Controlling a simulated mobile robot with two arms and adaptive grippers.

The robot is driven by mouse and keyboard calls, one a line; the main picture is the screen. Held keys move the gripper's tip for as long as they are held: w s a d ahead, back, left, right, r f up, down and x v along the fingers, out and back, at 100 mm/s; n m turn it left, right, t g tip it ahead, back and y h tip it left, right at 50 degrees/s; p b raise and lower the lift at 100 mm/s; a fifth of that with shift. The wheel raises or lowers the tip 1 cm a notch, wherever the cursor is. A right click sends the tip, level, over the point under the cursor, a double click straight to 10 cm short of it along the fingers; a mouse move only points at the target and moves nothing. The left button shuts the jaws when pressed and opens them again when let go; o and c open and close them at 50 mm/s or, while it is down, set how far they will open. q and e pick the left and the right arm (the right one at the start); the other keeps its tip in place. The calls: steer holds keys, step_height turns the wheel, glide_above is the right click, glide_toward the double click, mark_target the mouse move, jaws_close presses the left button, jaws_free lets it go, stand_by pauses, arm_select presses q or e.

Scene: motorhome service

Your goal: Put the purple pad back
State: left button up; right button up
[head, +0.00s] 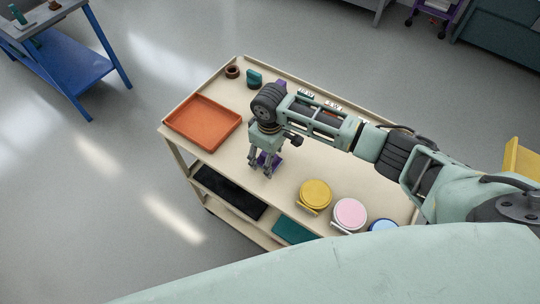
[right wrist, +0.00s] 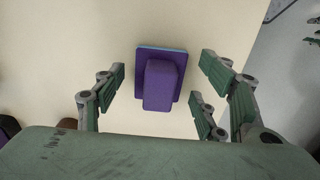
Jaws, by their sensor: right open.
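The purple pad (right wrist: 170,57), a square block with a raised purple grip and a light blue edge, lies on the beige cart top. In the right wrist view it sits between the spread fingers of my right gripper (right wrist: 162,88), with a gap on both sides. In the head view my right gripper (head: 263,167) points down over the cart, and the purple pad (head: 275,160) is partly hidden behind its fingers. My left gripper is not in view.
On the cart top (head: 240,195) are an orange tray (head: 203,122), a brown ring (head: 232,71), a teal block (head: 254,79), and yellow (head: 315,194), pink (head: 350,213) and blue (head: 384,225) round pieces. Small labels lie behind my arm. A blue table (head: 75,65) stands far left.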

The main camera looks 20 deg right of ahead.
step_height(320, 180, up, 12)
steer(key=b, duration=0.2)
stand_by(0.4)
stand_by(0.4)
